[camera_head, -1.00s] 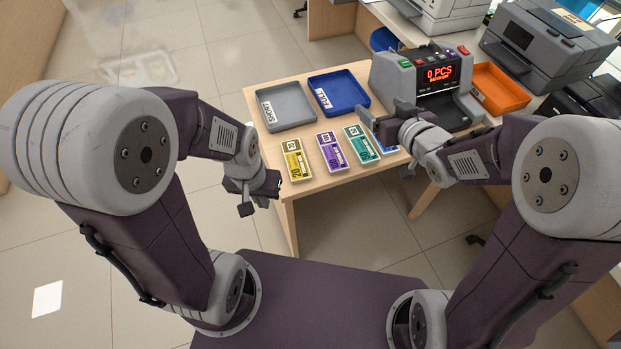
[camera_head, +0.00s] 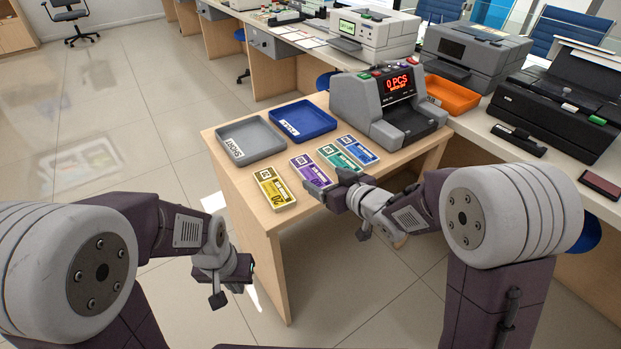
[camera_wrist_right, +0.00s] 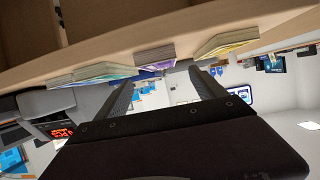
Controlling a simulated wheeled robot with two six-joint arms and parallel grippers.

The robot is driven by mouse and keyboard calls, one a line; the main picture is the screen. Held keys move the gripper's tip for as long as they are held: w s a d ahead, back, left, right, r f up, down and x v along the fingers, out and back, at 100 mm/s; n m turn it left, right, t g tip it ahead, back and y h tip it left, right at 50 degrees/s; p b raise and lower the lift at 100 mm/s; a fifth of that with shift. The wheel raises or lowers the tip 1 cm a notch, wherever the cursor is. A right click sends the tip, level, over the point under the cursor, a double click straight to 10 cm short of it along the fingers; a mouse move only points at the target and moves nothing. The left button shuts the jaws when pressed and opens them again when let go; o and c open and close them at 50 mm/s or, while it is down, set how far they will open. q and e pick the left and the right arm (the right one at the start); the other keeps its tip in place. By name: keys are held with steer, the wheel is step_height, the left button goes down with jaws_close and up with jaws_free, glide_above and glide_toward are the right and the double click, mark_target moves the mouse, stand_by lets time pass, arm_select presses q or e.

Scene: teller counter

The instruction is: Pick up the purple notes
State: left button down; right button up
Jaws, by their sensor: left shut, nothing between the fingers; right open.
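The purple notes (camera_head: 311,170) lie flat on the light wooden table near its front edge, between the yellow notes (camera_head: 274,188) and the green notes (camera_head: 340,158). My right gripper (camera_head: 336,187) is open and empty at the table's front edge, just in front of the purple and green notes. In the right wrist view the purple notes (camera_wrist_right: 155,57) show beyond the gap between the open fingers (camera_wrist_right: 163,88), apart from them. My left gripper (camera_head: 238,270) is shut and empty, off the table at its front left and lower in the picture.
Blue notes (camera_head: 357,150) lie right of the green ones. A grey tray (camera_head: 251,140) and a blue tray (camera_head: 303,121) stand behind the notes. A counting machine (camera_head: 388,105) with a red display stands behind at right, beside an orange tray (camera_head: 452,95).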

mark_target(313, 173)
steer(key=shift+w+a+f, duration=0.35)
steer(key=shift+w, duration=0.2)
steer(key=shift+w+a+f, duration=0.15)
steer(key=shift+w, duration=0.05)
steer(key=b+x, duration=0.2)
steer(key=x, duration=0.2)
steer(key=shift+w+a+f, duration=0.15)
steer(key=shift+w+f, duration=0.05)
steer(key=shift+s+r, duration=0.1)
steer(key=shift+r, duration=0.05)
steer(key=c, duration=1.5)
steer(key=shift+r, duration=0.1)
